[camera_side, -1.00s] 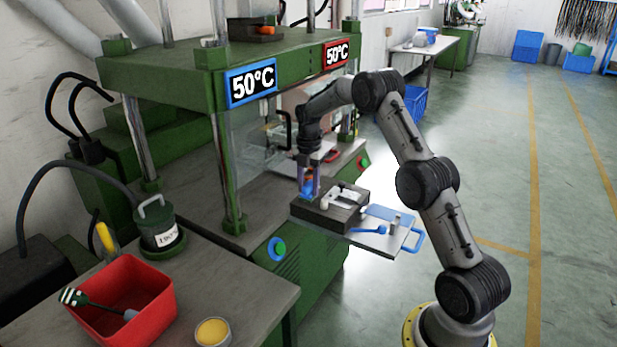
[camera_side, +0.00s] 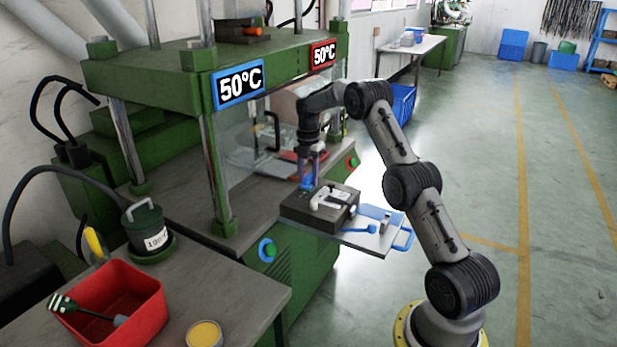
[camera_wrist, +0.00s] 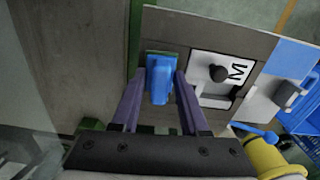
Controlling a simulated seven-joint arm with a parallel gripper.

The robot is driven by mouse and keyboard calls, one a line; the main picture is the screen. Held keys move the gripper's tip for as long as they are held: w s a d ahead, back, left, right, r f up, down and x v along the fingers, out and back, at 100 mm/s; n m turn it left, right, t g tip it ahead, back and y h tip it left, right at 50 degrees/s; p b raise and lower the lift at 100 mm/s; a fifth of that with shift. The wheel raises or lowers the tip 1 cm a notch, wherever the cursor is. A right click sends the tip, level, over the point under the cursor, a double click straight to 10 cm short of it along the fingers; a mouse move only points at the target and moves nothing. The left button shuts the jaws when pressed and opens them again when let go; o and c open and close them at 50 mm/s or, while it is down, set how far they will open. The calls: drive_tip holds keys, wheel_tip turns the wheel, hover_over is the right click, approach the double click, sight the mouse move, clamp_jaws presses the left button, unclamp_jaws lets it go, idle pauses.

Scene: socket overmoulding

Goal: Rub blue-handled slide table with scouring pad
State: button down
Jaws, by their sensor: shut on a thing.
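The slide table (camera_side: 375,241) is a pale plate with a blue handle (camera_side: 403,238) at its right end, pulled out from the green press. A dark mould block (camera_side: 300,212) sits on its left part. My gripper (camera_side: 308,180) points down at the block's far left side. In the wrist view my gripper (camera_wrist: 161,88) is shut on the scouring pad (camera_wrist: 159,76), a blue holder with a green edge. The pad is at the dark top surface beside the white insert marked M (camera_wrist: 222,72). Whether the pad touches that surface cannot be told.
The green press (camera_side: 213,170) with its posts and clear guard stands close left of my gripper. A red bin (camera_side: 118,305) and a yellow-topped tin (camera_side: 204,334) stand front left. The floor at right is clear.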

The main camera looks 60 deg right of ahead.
drive_tip(key=shift+a, duration=3.05)
drive_tip(key=shift+a+r, duration=0.15)
wheel_tip(320, 180, up, 8)
